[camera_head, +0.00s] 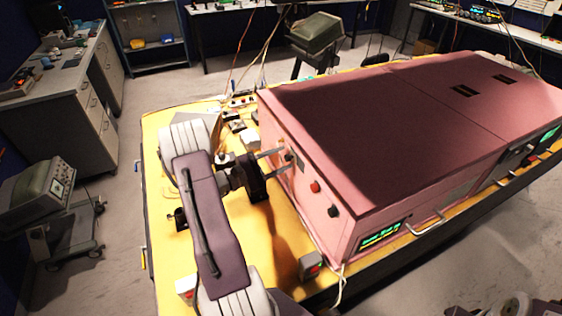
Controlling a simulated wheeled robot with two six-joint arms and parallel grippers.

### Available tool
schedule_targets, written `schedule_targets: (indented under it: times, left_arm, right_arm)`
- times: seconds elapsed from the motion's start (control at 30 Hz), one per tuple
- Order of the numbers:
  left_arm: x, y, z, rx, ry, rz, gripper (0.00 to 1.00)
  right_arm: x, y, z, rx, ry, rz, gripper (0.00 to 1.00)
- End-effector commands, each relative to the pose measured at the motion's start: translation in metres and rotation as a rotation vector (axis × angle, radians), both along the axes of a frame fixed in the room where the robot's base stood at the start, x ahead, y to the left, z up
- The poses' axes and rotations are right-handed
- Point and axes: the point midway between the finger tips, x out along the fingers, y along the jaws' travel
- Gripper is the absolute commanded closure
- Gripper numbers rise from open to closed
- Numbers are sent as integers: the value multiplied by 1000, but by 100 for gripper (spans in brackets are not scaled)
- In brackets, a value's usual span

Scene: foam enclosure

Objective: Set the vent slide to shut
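A large pink foam enclosure (330,215) stands on a yellow table. Its near-left side panel carries a red button (315,187), a black knob (333,211) and a small dark fitting (289,156). The fitting may be the vent slide, but it is too small to tell, and its setting cannot be read. My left gripper (284,160) is at this panel, its two fingers apart and pointing at it, one on each side of the dark fitting. Whether the fingers touch it cannot be told. My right gripper is not in view.
The yellow table (160,128) holds small parts and cables behind my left arm. A grey box with a red button (311,267) sits near the enclosure's front corner. Handles (426,224) stick out of the enclosure's front. A cart with an instrument (45,190) stands at the left.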

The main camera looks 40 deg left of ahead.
Motion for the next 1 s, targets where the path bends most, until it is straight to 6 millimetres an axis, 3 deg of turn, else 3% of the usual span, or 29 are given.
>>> schedule_targets:
  times: [0.27,0.7,1.0]
  left_arm:
    - [-3,0,-2,-1,2,-1,56]
    - [-78,33,-4,-2,1,1,56]
    - [-84,35,-2,-3,2,-2,56]
  right_arm:
    - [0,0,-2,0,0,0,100]
    - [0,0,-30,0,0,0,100]
    - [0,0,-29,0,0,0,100]
